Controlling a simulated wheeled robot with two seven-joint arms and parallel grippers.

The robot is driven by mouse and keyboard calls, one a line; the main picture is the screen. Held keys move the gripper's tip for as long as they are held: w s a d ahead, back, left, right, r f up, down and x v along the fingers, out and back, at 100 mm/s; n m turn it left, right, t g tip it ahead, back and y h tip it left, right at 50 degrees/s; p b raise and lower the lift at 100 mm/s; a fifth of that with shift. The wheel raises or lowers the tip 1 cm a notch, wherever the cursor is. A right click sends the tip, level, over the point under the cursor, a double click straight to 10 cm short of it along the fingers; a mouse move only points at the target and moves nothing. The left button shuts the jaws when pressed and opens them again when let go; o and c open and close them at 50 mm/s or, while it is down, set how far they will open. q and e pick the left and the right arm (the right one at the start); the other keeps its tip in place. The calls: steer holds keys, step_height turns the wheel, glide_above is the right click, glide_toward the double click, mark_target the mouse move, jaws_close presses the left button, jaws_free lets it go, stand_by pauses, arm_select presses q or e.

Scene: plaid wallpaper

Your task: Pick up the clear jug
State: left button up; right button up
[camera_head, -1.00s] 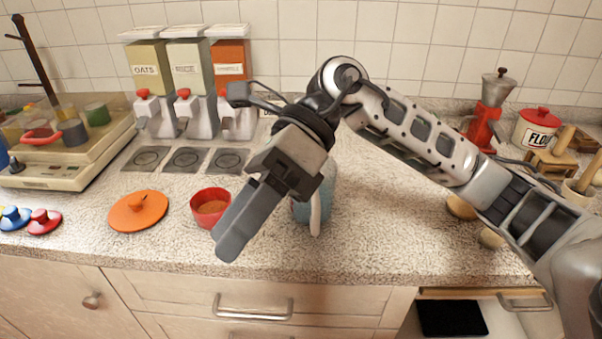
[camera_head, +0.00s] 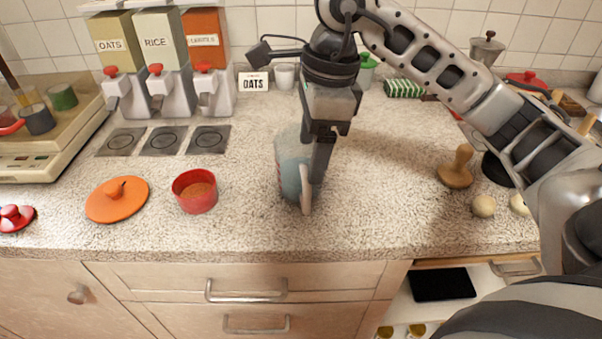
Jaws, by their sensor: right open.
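The clear jug (camera_head: 290,165) stands upright on the speckled counter near its middle, bluish and see-through, with a pale handle (camera_head: 306,190) facing the front. My right gripper (camera_head: 318,175) points down at the jug's right side, by the handle, and overlaps part of the jug in the picture. The gripper is open, with its fingers seen nearly edge-on. I cannot tell whether a finger touches the jug or handle. My left gripper is out of view.
A red bowl (camera_head: 195,191) and an orange lid (camera_head: 117,199) lie left of the jug. Dispensers labelled oats and rice (camera_head: 163,90) stand behind. A wooden stamp-like tool (camera_head: 456,168) and pale round things (camera_head: 484,206) are at right.

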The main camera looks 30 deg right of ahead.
mark_target(302, 174)
steer(key=shift+w+a+f+p, duration=0.15)
steer(key=shift+f+p, duration=0.1)
steer(key=shift+f, duration=1.25)
steer(key=shift+a+f+p, duration=0.15)
steer(key=shift+f+p, duration=0.05)
steer(key=shift+f, duration=1.25)
steer(key=c, duration=1.2)
